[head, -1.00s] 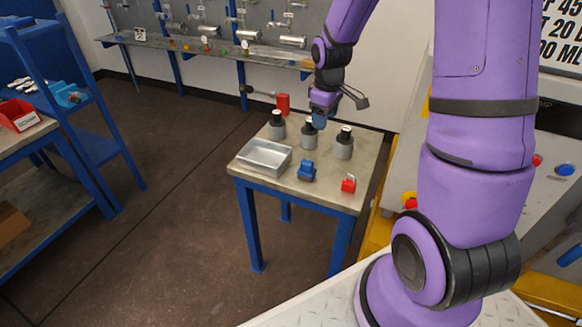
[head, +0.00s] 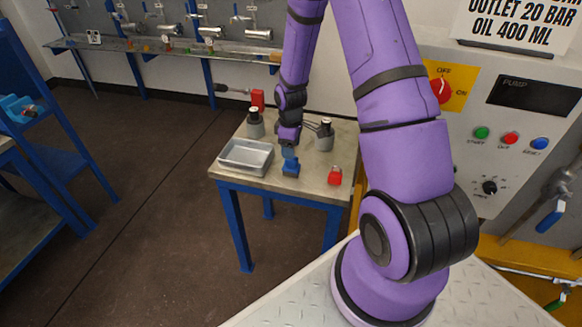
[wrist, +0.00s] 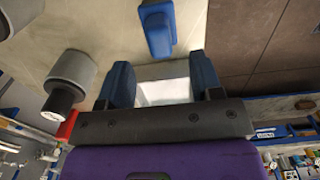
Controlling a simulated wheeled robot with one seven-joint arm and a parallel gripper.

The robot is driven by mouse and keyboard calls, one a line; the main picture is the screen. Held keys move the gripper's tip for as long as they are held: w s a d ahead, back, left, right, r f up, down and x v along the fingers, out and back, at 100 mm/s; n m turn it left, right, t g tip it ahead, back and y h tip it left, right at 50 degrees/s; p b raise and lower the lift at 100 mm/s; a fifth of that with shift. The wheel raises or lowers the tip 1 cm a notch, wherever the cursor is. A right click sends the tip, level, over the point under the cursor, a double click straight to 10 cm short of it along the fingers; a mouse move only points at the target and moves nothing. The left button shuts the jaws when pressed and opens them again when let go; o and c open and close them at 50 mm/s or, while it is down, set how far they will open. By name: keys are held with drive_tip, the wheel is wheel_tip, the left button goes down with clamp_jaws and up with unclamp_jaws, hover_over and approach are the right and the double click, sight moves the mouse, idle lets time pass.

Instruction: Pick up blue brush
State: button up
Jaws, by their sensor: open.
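The blue brush (head: 291,168) stands on the small table, right of the metal tray. It also shows at the top of the wrist view (wrist: 157,30), beyond my fingertips. My gripper (head: 289,152) points down close above the brush in the head view. In the wrist view my gripper (wrist: 163,76) has its two blue fingers well apart with nothing held between them. The brush is not between the fingers. Whether a fingertip touches it cannot be told.
The metal tray (head: 246,156) is left of the brush on the table (head: 300,188). A red padlock-like object (head: 335,176) is at right. A red block (head: 258,99) is at the back.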

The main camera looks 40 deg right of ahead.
sight(291, 166)
drive_tip(key=shift+s+d+f, duration=0.1)
drive_tip(key=shift+f, duration=2.5)
drive_tip(key=c, duration=1)
